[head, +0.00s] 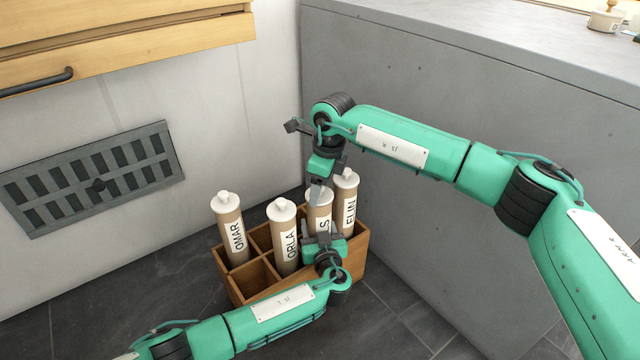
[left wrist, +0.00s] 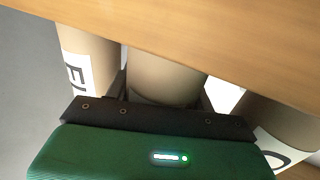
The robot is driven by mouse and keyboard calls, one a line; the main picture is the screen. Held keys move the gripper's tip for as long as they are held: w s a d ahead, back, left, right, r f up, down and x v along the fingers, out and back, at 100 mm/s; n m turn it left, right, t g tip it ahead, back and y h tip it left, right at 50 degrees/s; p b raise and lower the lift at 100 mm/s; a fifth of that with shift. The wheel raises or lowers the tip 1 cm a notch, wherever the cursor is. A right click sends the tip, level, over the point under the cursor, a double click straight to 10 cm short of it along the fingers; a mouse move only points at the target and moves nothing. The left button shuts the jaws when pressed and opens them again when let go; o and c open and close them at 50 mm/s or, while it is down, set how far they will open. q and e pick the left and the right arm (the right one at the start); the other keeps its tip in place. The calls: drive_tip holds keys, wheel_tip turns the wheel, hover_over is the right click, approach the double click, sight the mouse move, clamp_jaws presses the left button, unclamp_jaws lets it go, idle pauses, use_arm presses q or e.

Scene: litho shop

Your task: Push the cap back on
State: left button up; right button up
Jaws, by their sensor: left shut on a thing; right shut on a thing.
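A brown tube (head: 317,228) with a white label, its name mostly hidden with an "S" showing, stands in the wooden crate (head: 361,258). My left gripper (head: 321,238) is shut on this tube's body from the front; in the left wrist view the tube (left wrist: 165,80) sits between the fingers. A white cap (head: 327,197) shows at the tube's top. My right gripper (head: 318,188) points down and is shut at the cap, its fingers covering the middle. I cannot tell whether the cap is fully seated.
White-capped tubes stand beside it: OMAR (head: 232,229) and ORLA (head: 283,238) to the left, ELIN (head: 346,200) to the right. A front-left compartment looks empty. A grey block (head: 430,260) stands close on the right, a pale wall (head: 120,100) behind left.

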drive_tip(key=shift+f, duration=0.3)
drive_tip(key=o, duration=1)
drive_tip(key=r, duration=0.4)
drive_tip(key=d+r, duration=0.1)
drive_tip(key=r, duration=0.7)
drive_tip(key=shift+s+d, duration=0.25)
drive_tip(key=shift+d, duration=0.1)
use_arm(q)
drive_tip(key=o, duration=1.5)
drive_tip(key=shift+s, duration=0.1)
